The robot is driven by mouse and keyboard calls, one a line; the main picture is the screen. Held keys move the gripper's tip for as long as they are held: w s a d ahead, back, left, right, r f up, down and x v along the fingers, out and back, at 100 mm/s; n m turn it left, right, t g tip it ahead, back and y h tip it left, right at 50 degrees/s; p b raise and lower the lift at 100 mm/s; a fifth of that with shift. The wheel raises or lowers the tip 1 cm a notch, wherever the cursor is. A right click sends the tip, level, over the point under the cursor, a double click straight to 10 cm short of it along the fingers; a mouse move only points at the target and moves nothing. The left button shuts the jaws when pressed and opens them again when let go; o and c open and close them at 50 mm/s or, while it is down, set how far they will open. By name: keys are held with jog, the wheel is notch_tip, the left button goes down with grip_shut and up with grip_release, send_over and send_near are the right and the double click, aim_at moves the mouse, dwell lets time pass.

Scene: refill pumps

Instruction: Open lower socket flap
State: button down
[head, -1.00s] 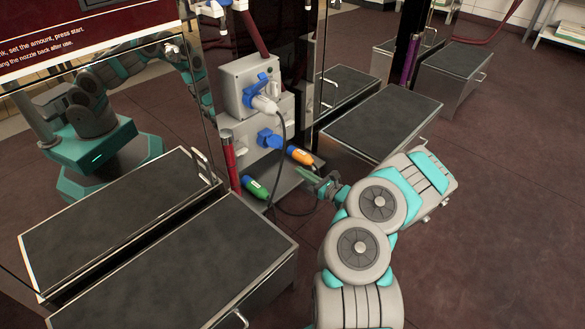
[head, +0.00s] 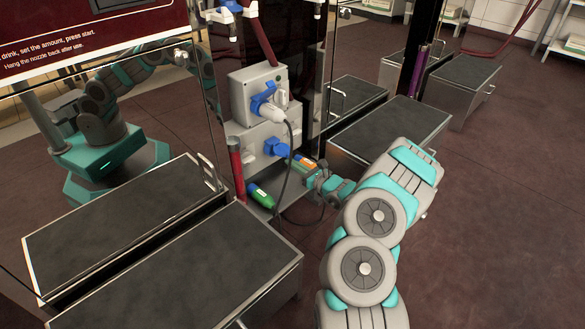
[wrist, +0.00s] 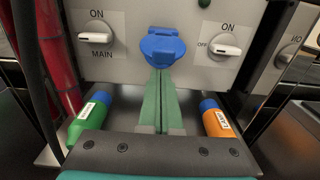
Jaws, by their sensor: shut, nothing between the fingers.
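The lower socket has a blue flap (wrist: 163,45), centred on the grey panel in the wrist view. It looks shut over the socket. In the head view, the lower socket (head: 277,147) sits on the lower grey box. My gripper (wrist: 160,72) has its long green fingers together, with nothing between them. The fingertips are just below the flap's lower edge; whether they touch it I cannot tell. In the head view, my gripper (head: 297,164) is in front of the lower box, with its tips small and partly hard to make out.
A white plug (head: 271,112) is in the upper blue socket (head: 263,97), its dark cable hanging down. A green bottle-like item (wrist: 89,119) and an orange one (wrist: 216,119) lie on the shelf beside my fingers. ON switches (wrist: 96,38) (wrist: 226,50) flank the flap.

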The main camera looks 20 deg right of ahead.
jog(key=shift+r, duration=0.2)
dwell(0.3)
jog(key=shift+s+r+g+p, duration=0.15)
jog(key=shift+r+g+p, duration=0.15)
jog(key=shift+g+p, duration=0.15)
